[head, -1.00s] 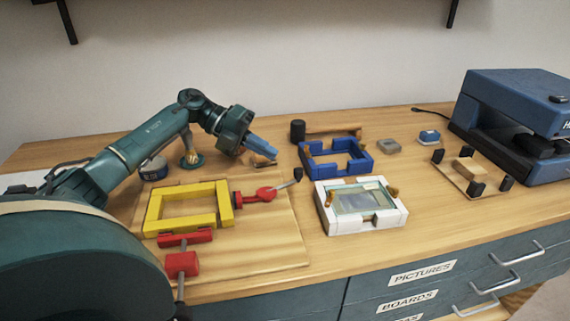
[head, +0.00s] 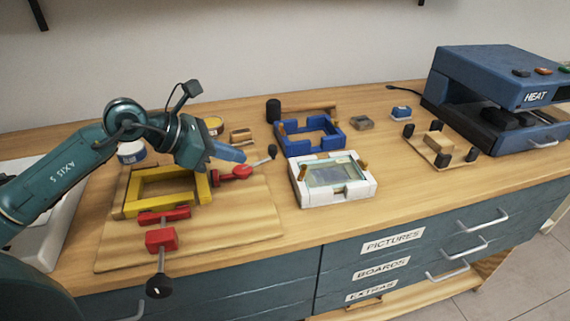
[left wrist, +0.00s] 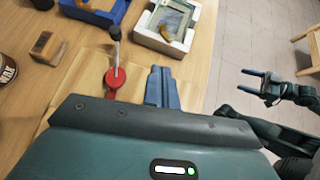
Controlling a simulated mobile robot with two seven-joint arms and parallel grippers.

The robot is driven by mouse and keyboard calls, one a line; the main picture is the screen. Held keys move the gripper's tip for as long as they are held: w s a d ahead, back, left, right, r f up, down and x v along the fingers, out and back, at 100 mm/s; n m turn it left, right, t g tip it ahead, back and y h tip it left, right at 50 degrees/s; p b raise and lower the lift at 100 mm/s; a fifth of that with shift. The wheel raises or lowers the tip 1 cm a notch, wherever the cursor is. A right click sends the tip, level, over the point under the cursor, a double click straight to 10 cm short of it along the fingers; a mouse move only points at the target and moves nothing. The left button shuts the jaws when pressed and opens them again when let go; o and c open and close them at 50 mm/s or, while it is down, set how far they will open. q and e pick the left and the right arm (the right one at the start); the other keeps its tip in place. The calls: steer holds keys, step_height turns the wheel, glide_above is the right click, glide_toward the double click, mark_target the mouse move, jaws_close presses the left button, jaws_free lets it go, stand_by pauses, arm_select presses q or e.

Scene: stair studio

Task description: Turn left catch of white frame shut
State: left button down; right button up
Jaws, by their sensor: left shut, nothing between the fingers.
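The white frame (head: 340,198) lies flat on the bench right of the yellow frame, with a greyish panel inside. Its left catch (head: 305,171) is a small brown tab at the left side; its exact turn is too small to tell. The right catch (head: 363,167) is a similar tab. My left gripper (head: 232,154) is shut and empty, above the bench by the red clamp, left of and apart from the white frame. In the left wrist view its fingers (left wrist: 163,88) point toward the white frame (left wrist: 158,43). My right gripper (left wrist: 262,82) looks open, off to the right.
The yellow frame (head: 190,197) is on a wooden board. A blue frame (head: 309,146) lies behind the white one. Clear bench lies right of the white frame.

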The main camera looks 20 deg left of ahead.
arm_select(q)
steer(key=shift+d, duration=0.1)
steer(key=p, duration=0.2)
glide_toward(302, 169)
steer(key=x, duration=0.5)
steer(key=shift+f, duration=0.25)
steer(key=shift+w+d+f, duration=0.15)
steer(key=shift+w+d, duration=0.2)
steer(key=shift+w, duration=0.05)
arm_select(e)
steer(key=shift+s+d+r+n, duration=0.1)
steer(key=shift+r+n, duration=0.2)
steer(key=shift+r, duration=0.3)
arm_select(q)
steer(key=shift+a+f, duration=0.1)
steer(key=shift+w+m+b, duration=0.1)
steer(key=shift+m+b, duration=0.2)
steer(key=shift+b, duration=0.1)
arm_select(e)
steer(key=shift+f, duration=0.1)
arm_select(q)
steer(key=shift+g+h, duration=0.3)
arm_select(e)
steer(key=shift+w, duration=0.2)
